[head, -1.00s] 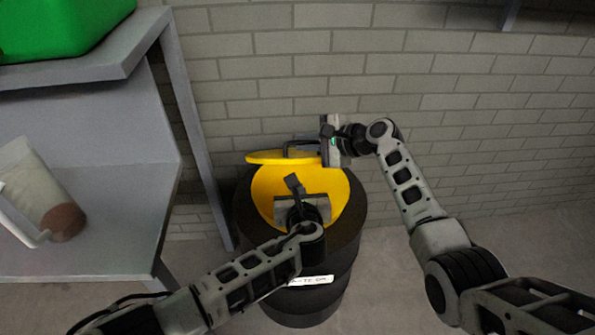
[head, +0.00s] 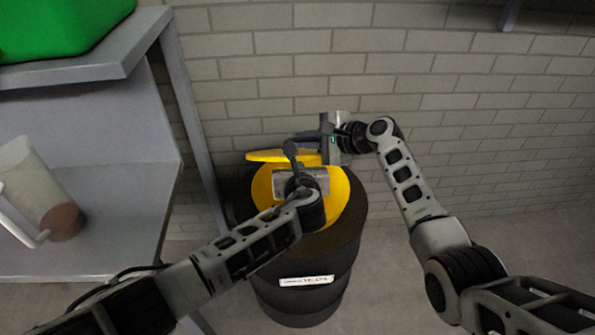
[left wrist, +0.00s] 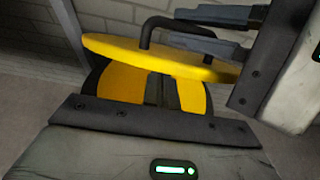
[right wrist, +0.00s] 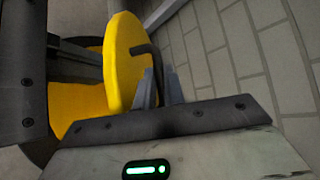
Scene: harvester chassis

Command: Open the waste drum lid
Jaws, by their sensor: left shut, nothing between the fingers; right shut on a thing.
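The waste drum (head: 345,240) is black and stands on the floor against the wall. Its yellow lid (head: 262,156) is raised at the back and tilted, showing the yellow inside (head: 343,195). The lid and its black handle (left wrist: 180,24) show clearly in the left wrist view. My right gripper (head: 320,142) is shut on the lid handle; the right wrist view shows its fingers at the handle (right wrist: 147,50) beside the lid (right wrist: 122,60). My left gripper (head: 290,148) is shut and empty over the drum, in front of the lid and close to the right gripper, partly hiding the lid.
A grey metal shelf unit (head: 100,200) stands left of the drum, with a clear jug (head: 35,185) and a green bin (head: 65,25) on it. A brick wall (head: 480,110) is close behind the drum. The floor to the right is free.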

